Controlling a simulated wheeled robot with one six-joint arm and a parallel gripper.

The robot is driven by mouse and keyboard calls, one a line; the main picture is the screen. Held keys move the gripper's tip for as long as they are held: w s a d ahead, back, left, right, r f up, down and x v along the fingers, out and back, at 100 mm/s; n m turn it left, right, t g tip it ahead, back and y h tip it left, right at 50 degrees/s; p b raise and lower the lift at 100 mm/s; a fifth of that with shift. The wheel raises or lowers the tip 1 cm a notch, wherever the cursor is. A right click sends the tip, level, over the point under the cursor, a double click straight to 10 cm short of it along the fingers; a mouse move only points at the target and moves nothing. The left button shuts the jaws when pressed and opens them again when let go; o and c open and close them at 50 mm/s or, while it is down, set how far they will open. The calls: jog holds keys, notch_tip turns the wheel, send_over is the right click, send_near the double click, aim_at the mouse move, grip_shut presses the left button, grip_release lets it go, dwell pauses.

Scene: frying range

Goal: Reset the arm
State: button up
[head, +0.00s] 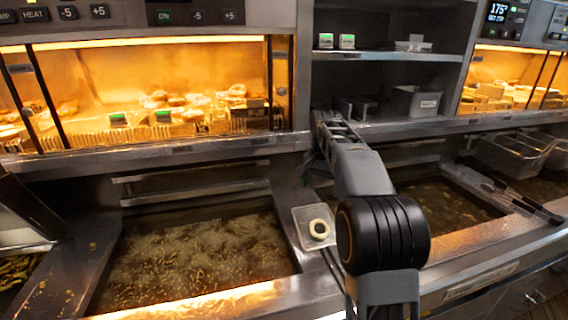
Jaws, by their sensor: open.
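My arm rises from the bottom right of centre in the head view and reaches away over the divider between two fryer vats. Its far end, with my gripper (322,122), is up near the ledge below the middle shelves. The gripper is open, and I see nothing held in it. The fingertips are small and partly hidden against the dark ledge.
A bubbling fryer vat (195,262) lies left, another vat (450,207) right, partly behind my arm. Lit food cabinets (150,60) stand behind.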

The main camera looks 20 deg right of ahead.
notch_tip(320, 180, down, 6)
jog(key=s+a+n, duration=0.1)
jog(key=s+n, duration=0.1)
jog(key=n, duration=0.1)
jog(key=s+a+f+n+t, duration=0.1)
jog(key=s+a, duration=0.4)
jog(key=s, duration=0.5)
jog(key=s+a+f+n+t, duration=0.2)
jog(key=s+a+n, duration=0.3)
jog(key=s, duration=0.6)
jog(key=shift+s+f+t, duration=0.3)
jog(key=shift+f, duration=0.45)
